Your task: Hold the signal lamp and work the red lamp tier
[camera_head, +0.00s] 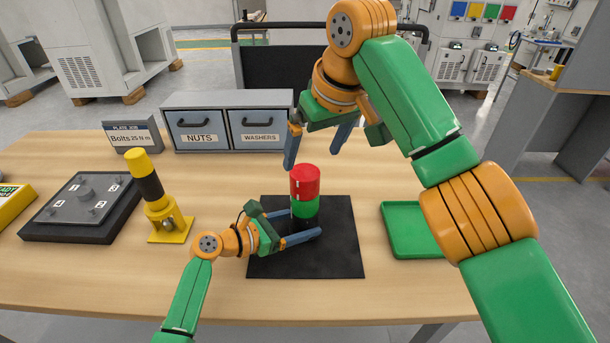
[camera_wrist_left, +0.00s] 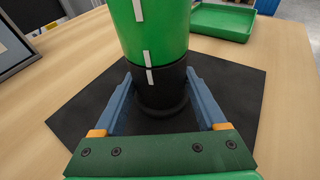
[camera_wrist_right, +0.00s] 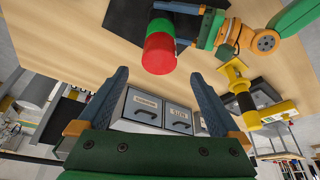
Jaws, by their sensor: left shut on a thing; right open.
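The signal lamp stands upright on a black mat (camera_head: 340,262), with a red tier (camera_head: 305,181) on top, a green tier (camera_head: 305,208) below and a black base (camera_wrist_left: 160,90). My left gripper (camera_head: 302,236) is shut around the black base, low over the mat. The left wrist view shows the green tier (camera_wrist_left: 152,30) above the fingers, with white marks in a line. My right gripper (camera_head: 314,158) is open and empty, above and behind the lamp. In the right wrist view the red tier (camera_wrist_right: 159,54) shows beyond the fingers, apart from them.
A green tray (camera_head: 410,232) lies right of the mat. A yellow and black post (camera_head: 150,184) on a yellow foot and a grey plate fixture (camera_head: 85,205) stand left. Behind are the NUTS and WASHERS drawers (camera_head: 228,130) and a bolts sign (camera_head: 133,133).

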